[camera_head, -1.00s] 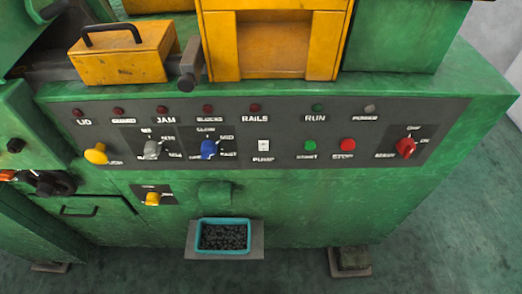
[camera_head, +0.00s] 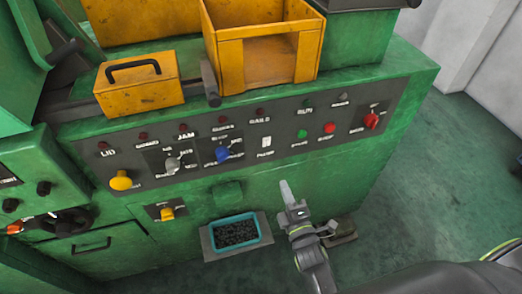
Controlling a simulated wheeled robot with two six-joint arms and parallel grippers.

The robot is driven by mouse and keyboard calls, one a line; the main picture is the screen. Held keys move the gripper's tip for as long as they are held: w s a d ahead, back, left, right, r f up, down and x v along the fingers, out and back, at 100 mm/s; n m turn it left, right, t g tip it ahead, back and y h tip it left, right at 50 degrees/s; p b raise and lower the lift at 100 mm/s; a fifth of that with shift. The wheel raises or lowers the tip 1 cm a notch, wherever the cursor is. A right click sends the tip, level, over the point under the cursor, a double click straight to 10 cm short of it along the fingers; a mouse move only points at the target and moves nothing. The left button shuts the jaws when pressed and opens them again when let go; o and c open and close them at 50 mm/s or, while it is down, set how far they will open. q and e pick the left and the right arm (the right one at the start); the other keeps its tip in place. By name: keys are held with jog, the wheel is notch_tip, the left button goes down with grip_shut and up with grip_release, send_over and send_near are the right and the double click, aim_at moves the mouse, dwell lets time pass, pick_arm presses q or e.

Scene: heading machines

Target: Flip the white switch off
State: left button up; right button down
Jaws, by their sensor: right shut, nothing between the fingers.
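The white switch (camera_head: 267,142) is a small white rocker above the PUMP label on the dark control panel (camera_head: 345,127), between the blue knob (camera_head: 222,154) and the green button (camera_head: 302,134). Its rocker position is too small to tell. My right gripper (camera_head: 286,186) is shut and empty, in front of the machine, below and a little to the right of the switch and apart from it in the picture. My left gripper is not in view.
Red button (camera_head: 330,128) and red knob (camera_head: 371,120) lie right of the switch. A grey knob (camera_head: 173,164) and yellow knob (camera_head: 121,180) lie left. A teal tray (camera_head: 236,243) of dark pieces juts out below the panel. Open floor (camera_head: 440,170) lies to the right.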

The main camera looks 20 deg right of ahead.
jog(key=b, duration=0.6)
send_near(267, 140)
jog(key=w, duration=0.6)
jog(key=shift+r, duration=0.1)
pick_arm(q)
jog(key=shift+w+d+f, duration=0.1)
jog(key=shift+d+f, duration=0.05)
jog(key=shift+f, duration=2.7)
pick_arm(e)
jog(key=shift+w+r, duration=0.2)
jog(key=shift+w, duration=0.2)
